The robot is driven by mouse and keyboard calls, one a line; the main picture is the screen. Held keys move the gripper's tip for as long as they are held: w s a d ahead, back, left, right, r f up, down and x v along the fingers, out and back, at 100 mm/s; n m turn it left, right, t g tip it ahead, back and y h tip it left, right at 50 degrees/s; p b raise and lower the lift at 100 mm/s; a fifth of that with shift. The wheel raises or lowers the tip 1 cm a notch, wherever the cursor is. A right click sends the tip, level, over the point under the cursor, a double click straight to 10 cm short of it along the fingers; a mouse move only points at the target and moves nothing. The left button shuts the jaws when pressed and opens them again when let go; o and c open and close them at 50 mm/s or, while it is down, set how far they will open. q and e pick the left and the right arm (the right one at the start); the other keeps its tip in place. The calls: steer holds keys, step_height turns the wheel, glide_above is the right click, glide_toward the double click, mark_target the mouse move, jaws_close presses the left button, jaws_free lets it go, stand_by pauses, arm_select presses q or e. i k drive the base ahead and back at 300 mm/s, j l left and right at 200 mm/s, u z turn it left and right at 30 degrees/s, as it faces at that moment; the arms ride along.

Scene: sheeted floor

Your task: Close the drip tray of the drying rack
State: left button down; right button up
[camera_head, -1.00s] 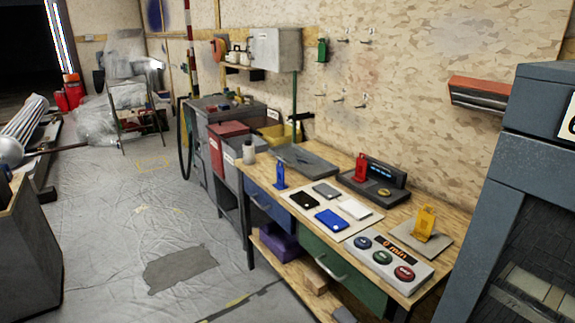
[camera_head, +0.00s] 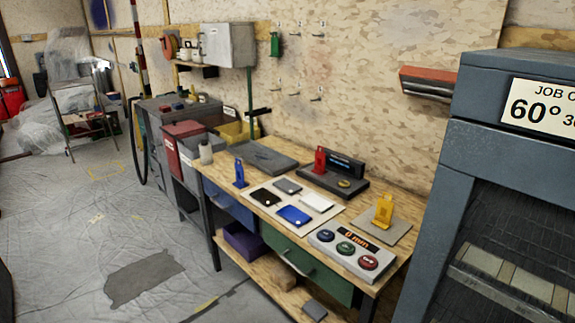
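A large blue-grey cabinet (camera_head: 490,130) fills the right side of the head view and is cut off by the edge. It carries a white label (camera_head: 542,110) reading "JOB" and "60°". Its dark front (camera_head: 510,245) has a pale slatted strip (camera_head: 508,278) across it. I cannot tell whether this cabinet is the drying rack. No drip tray can be made out; the cabinet's lower part is out of frame. Neither of my grippers is in view.
A wooden workbench (camera_head: 385,258) with blue and green drawers stands left of the cabinet, along the wall. It holds colored cards, a button panel (camera_head: 350,248) and a yellow tag (camera_head: 384,210). The sheeted floor (camera_head: 60,240) at left is largely clear.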

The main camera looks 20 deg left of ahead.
mark_target(272, 163)
steer(key=i+j+z, duration=0.35)
steer(key=j, duration=0.25)
steer(key=j+z, duration=0.2)
steer(key=i+j+z, duration=0.2)
steer(key=j, duration=0.3)
steer(key=k+l, duration=0.05)
